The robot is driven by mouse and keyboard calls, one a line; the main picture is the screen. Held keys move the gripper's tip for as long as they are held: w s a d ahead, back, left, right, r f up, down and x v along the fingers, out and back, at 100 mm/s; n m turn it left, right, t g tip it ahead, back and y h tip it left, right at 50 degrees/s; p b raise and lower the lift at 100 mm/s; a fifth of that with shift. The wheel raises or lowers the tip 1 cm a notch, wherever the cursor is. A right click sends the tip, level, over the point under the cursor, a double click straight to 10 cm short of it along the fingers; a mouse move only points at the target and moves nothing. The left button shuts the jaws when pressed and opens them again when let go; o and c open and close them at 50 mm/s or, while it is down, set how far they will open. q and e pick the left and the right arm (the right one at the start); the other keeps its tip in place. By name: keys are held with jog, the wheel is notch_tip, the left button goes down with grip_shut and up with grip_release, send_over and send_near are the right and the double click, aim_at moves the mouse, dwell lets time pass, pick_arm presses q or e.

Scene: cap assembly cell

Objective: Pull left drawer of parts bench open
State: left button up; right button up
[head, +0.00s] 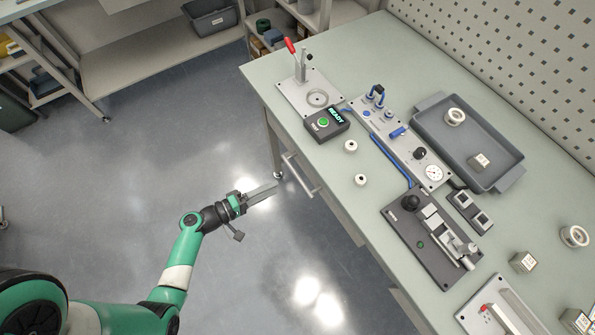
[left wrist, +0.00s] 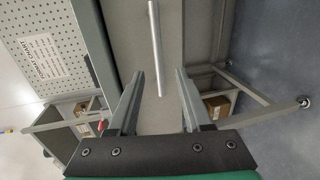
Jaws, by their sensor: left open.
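The parts bench (head: 385,55) has a pale green top and runs down the right side of the head view. A drawer with a straight silver bar handle (head: 299,174) is on its near side, below the top's edge. In the left wrist view the handle (left wrist: 155,45) stands out from the grey drawer front (left wrist: 185,30), which looks closed. My left gripper (head: 262,191) is open and empty, a short way left of the handle. In the left wrist view the handle lines up with the gap between my fingers (left wrist: 160,85). My right gripper is not in view.
On the bench are a press with a red lever (head: 291,46), a READY box (head: 326,124), white caps (head: 351,146), a blue-tubed panel (head: 400,140), a dark fixture (head: 425,240) and a grey tray (head: 462,112). Open floor (head: 180,130) lies around my left arm.

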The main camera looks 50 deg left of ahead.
aim_at(297, 175)
pick_arm(q)
jog(key=b+x, duration=0.5)
jog(key=x, duration=0.5)
jog(key=shift+w+r, duration=0.1)
jog(key=shift+w, duration=0.15)
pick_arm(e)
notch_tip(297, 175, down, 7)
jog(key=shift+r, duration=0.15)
pick_arm(q)
jog(key=shift+a, duration=0.1)
grip_shut()
dwell(0.4)
